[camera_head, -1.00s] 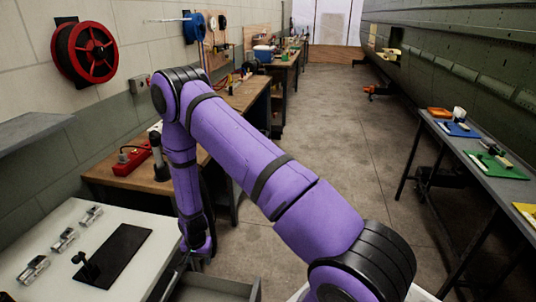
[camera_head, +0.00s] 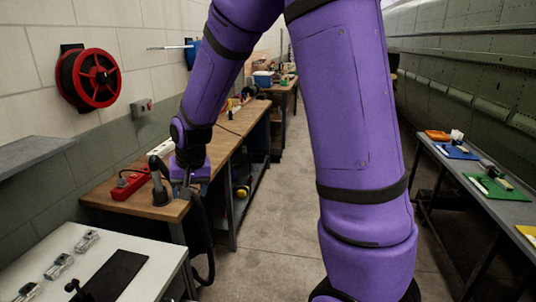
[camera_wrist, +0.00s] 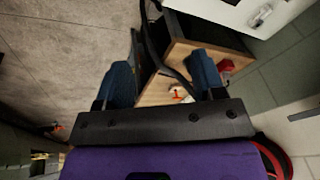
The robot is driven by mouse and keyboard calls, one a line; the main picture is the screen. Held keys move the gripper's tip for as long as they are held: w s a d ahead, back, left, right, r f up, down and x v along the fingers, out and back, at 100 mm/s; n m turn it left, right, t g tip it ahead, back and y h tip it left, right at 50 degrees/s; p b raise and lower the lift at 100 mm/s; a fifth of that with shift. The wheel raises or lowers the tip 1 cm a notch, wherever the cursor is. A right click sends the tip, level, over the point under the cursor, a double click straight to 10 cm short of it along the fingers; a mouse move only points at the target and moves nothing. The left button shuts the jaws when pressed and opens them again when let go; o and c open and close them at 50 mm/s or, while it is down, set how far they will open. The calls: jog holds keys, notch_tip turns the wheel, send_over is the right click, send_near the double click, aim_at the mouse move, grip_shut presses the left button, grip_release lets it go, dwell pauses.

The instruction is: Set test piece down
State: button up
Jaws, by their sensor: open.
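My gripper (camera_wrist: 162,78) is open in the wrist view, its two blue fingers apart with nothing held between them. Beyond them lies the wooden bench (camera_wrist: 152,97) with a small white and orange item (camera_wrist: 180,93) on it. In the head view my wrist is over the near part of the wooden bench (camera_head: 142,205); the fingertips are not clear there. Small metallic pieces (camera_head: 58,266) lie on the white table (camera_head: 75,237) at lower left, and one metallic piece also shows in the wrist view (camera_wrist: 261,15). I cannot tell which thing is the test piece.
A black mat (camera_head: 116,276) lies on the white table. A grey table (camera_head: 497,200) with coloured trays stands right. The floor aisle between is clear.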

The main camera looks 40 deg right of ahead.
jog(key=s+d+r+n+t, duration=0.1)
jog(key=s+d+r+n, duration=0.1)
jog(key=s+r, duration=1.1)
jog(key=s+r+n, duration=0.1)
jog(key=s+r, duration=0.1)
jog(key=s, duration=0.5)
jog(key=s+d+r+n+t, duration=0.1)
jog(key=s+r, duration=0.2)
jog(key=s, duration=0.4)
